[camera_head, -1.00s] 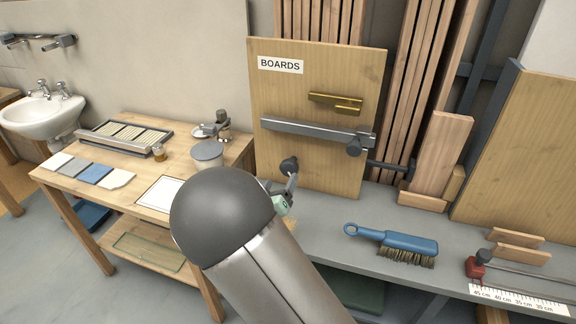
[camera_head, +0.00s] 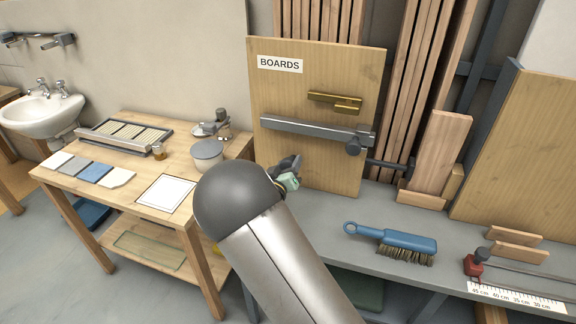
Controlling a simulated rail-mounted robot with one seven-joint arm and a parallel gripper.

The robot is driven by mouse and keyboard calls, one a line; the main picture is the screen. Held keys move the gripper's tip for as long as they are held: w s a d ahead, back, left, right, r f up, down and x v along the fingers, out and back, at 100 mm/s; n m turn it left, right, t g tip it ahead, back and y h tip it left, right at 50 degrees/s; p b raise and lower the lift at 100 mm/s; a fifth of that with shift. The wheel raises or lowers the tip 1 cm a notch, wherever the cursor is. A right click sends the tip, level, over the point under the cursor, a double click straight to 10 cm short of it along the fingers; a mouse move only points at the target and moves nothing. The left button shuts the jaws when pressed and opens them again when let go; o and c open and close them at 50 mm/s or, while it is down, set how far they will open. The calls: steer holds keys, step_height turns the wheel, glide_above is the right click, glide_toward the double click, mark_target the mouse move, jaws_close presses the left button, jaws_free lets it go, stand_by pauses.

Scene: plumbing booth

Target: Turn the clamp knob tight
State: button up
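A pale wooden board (camera_head: 330,75) labelled BOARDS stands upright behind the bench. A second dark knob (camera_head: 283,162) sits lower on the board and is partly covered by my gripper (camera_head: 295,169). My gripper is at this lower knob, seen small and from behind my arm. Its fingers overlap the knob in the picture, so I cannot tell whether they grip it or are only beside it.
A brass latch (camera_head: 335,103) is on the board above the bar. A dark rod (camera_head: 388,165) sticks out right of it. A blue brush (camera_head: 392,243) and a red clamp (camera_head: 473,266) lie on the grey bench (camera_head: 325,227). A wooden table (camera_head: 130,200) stands left.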

steer(key=shift+f+m+b, duration=0.15)
steer(key=shift+m+b, duration=0.15)
steer(key=shift+b, duration=0.35)
steer(key=o, duration=1)
steer(key=shift+c, duration=0.2)
steer(key=v, duration=1.7)
steer(key=shift+s+b, duration=0.25)
steer(key=shift+b, duration=0.1)
steer(key=shift+a, duration=0.1)
